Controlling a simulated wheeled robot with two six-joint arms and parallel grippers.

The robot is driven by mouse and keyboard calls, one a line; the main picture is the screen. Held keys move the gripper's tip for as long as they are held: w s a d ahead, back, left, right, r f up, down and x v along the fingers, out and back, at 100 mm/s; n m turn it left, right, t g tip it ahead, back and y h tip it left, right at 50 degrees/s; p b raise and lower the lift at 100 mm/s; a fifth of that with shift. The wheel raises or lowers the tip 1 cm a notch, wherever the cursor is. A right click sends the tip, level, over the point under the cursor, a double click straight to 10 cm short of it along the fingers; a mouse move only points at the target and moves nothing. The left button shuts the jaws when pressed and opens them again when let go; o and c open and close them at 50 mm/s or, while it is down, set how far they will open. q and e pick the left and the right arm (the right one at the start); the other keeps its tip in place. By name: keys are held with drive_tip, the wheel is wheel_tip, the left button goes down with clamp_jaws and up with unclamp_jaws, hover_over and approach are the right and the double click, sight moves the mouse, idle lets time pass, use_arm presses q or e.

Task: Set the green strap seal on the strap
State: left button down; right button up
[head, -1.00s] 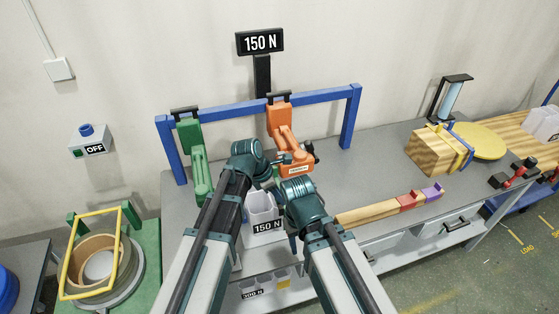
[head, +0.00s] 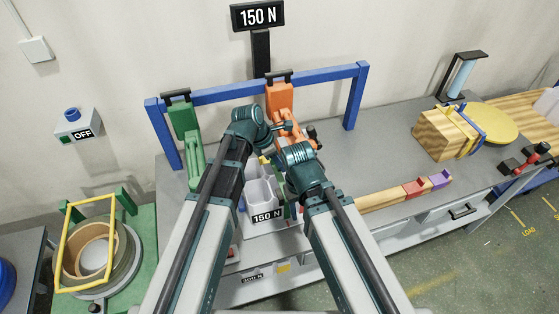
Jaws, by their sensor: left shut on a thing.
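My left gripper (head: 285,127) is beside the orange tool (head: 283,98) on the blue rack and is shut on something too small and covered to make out. My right gripper (head: 268,161) is just above the white bin (head: 260,192) marked 150 N; its jaws are mostly hidden by its wrist. A wooden block (head: 438,133) with a blue strap (head: 470,127) around it stands at the right of the bench. I cannot pick out the green strap seal with certainty.
A green tool (head: 184,118) hangs at the left of the blue rack (head: 227,91). A wooden bar with a red block (head: 413,188) and a purple block (head: 440,179) lies along the front edge. The bench between rack and block is clear.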

sight(279, 181)
use_arm(q)
drive_tip(key=shift+f, duration=0.15)
wheel_tip(279, 181, down, 6)
drive_tip(key=b, duration=0.6)
drive_tip(key=shift+f+b, duration=0.2)
drive_tip(key=shift+b, duration=0.1)
idle(0.3)
drive_tip(key=c, duration=0.5)
unclamp_jaws()
drive_tip(key=o, duration=0.4)
drive_tip(key=shift+r, duration=0.15)
